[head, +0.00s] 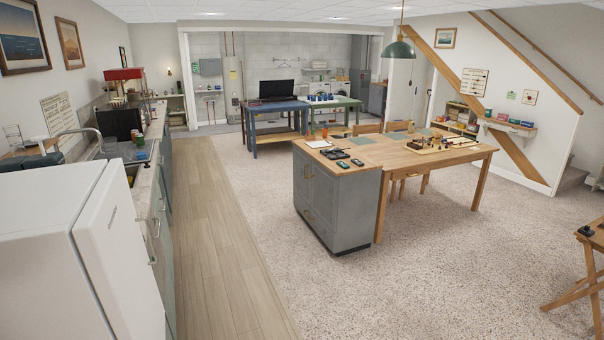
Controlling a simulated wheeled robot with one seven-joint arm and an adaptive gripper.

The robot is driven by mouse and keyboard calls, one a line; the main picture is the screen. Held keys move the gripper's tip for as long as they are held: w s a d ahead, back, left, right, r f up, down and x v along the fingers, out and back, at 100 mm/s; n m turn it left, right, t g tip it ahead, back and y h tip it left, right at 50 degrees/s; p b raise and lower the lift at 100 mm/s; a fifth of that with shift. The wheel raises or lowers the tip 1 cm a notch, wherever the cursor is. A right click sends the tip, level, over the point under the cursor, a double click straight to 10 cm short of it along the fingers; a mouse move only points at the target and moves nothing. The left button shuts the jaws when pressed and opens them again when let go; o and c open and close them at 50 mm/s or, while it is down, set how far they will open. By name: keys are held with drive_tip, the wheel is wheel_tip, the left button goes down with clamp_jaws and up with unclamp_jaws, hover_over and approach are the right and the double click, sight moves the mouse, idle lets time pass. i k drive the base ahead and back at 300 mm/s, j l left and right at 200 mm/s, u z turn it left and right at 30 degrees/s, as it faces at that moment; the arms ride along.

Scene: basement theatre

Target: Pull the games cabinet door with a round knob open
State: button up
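A grey cabinet (351,214) with a wooden top stands at the near end of the wooden table. Its narrower left face has panelled fronts (318,189) with small brass-coloured fittings (306,172), and these fronts look shut. The fittings are too small to tell whether one is a round knob. I cannot tell whether this is the games cabinet. A low open shelf unit (458,118) with coloured boxes stands under the stairs; no door shows on it. My gripper is not in view.
A white fridge (124,255) and a counter with grey cabinets run along the left. A plank floor strip (212,230) and speckled carpet (440,270) are clear. A wooden table (405,158) joins the grey cabinet. A folding wooden stand (580,275) is at right.

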sight(323, 184)
drive_tip(key=i+u, duration=0.2)
drive_tip(key=i, duration=0.45)
drive_tip(key=i+u, duration=0.15)
drive_tip(key=i, duration=0.55)
drive_tip(key=i+l+u, duration=0.2)
drive_tip(key=i, duration=0.45)
drive_tip(key=i+j, duration=0.1)
drive_tip(key=i, duration=1.3)
drive_tip(key=i+j+z, duration=0.1)
drive_tip(key=i, duration=0.6)
drive_tip(key=i+z, duration=0.3)
drive_tip(key=i, duration=0.3)
drive_tip(key=i+z, duration=0.25)
drive_tip(key=i, duration=0.3)
drive_tip(key=i+j+z, duration=0.3)
drive_tip(key=i, duration=0.25)
drive_tip(key=i+l, duration=0.05)
drive_tip(key=l, duration=0.05)
